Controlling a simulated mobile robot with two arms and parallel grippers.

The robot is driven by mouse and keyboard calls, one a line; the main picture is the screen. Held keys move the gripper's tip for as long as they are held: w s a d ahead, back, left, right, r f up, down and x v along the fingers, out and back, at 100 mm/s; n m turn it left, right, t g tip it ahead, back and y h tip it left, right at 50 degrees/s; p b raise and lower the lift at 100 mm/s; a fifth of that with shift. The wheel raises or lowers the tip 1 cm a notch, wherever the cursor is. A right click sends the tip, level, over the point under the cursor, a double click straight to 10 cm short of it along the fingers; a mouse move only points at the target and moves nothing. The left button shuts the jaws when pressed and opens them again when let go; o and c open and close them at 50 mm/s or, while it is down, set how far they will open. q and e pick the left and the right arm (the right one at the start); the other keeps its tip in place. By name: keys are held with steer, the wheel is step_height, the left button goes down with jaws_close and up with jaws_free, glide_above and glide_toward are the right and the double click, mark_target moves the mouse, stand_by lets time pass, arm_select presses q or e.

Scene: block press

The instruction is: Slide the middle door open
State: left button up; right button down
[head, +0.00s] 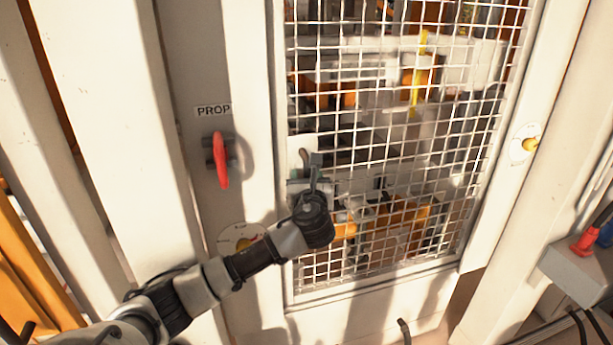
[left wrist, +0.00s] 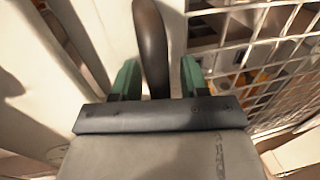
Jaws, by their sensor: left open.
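The door (head: 350,291) has a pale frame around a wire mesh panel and fills the middle and right of the head view. A dark upright handle (head: 304,158) sits on a light plate at the mesh's left edge. My left gripper (head: 314,172) is at this handle, partly hidden by its own wrist. In the left wrist view the dark handle (left wrist: 151,45) stands between the two green-tipped fingers of the left gripper (left wrist: 158,78). The fingers are open, with gaps visible on both sides of the handle. My right gripper is not in view.
A red lever (head: 220,160) under a PROP label is on the post left of the door. A round dial plate (head: 240,238) lies below it, partly behind my arm. A yellow knob (head: 530,145) is on the right frame. A grey box with a red button (head: 584,245) is far right.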

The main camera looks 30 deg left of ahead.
arm_select(q)
steer(key=shift+w, duration=0.1)
jaws_close()
stand_by(0.4)
